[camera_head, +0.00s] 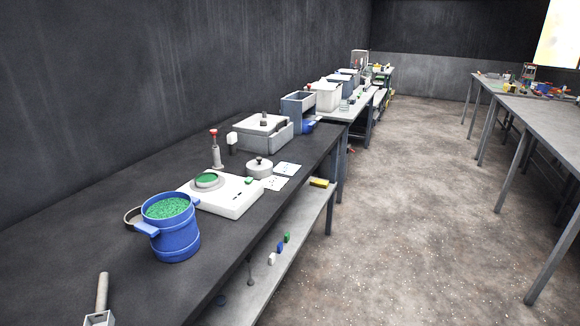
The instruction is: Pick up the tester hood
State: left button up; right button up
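No part is labelled as the tester hood, so I cannot tell for certain which it is. A small round grey lid-like piece with a dark knob (259,167) sits on the dark bench beside the white scale. Farther back, a grey box-shaped device (263,132) has a pale top with a small dark knob. Both stand apart from any gripper. Neither my left nor my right gripper shows in the head view.
A blue bucket of green granules (175,236), a white scale (226,199) with a green-filled dish, a red-topped tool (215,150) and a scoop (99,302) crowd the dark bench (60,255). White cards (274,183) lie near its edge. The floor (415,205) to the right is clear.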

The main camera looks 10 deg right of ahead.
aim_at(259, 168)
jog(key=i+l+z, duration=0.55)
jog(key=i+z, duration=0.3)
jog(key=i+l, duration=0.15)
jog(key=i, duration=0.55)
jog(key=z, duration=0.05)
